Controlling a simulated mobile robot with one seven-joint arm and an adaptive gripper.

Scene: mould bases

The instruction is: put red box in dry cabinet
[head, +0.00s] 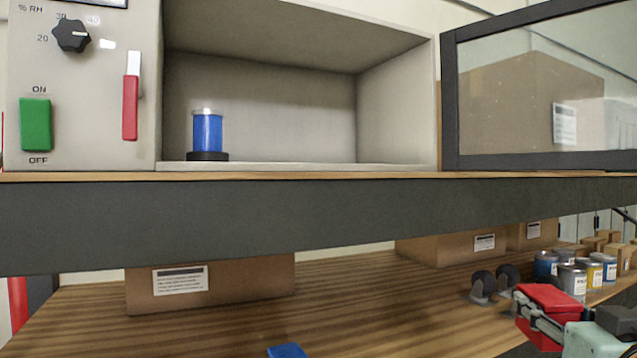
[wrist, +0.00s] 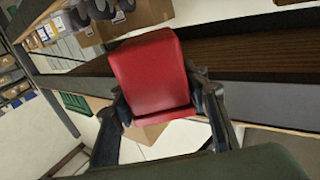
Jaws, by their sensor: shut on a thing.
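The red box (wrist: 152,75) is held between the two fingers of my gripper (wrist: 165,108) in the wrist view. In the head view the red box (head: 547,297) shows at the lower right, beside my gripper (head: 540,322), lower than the upper shelf and its dark front edge. The dry cabinet (head: 300,110) stands on the upper shelf with its glass door (head: 545,95) swung open to the right. A blue canister (head: 208,132) with a dark base stands inside at the left; the rest of its floor looks clear.
The dark shelf edge (head: 310,215) runs across below the cabinet. On the lower wooden shelf are cardboard boxes (head: 215,287), several cans (head: 573,280), dark casters (head: 483,285) and a blue item (head: 287,350). The cabinet's control panel has a green switch (head: 36,125).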

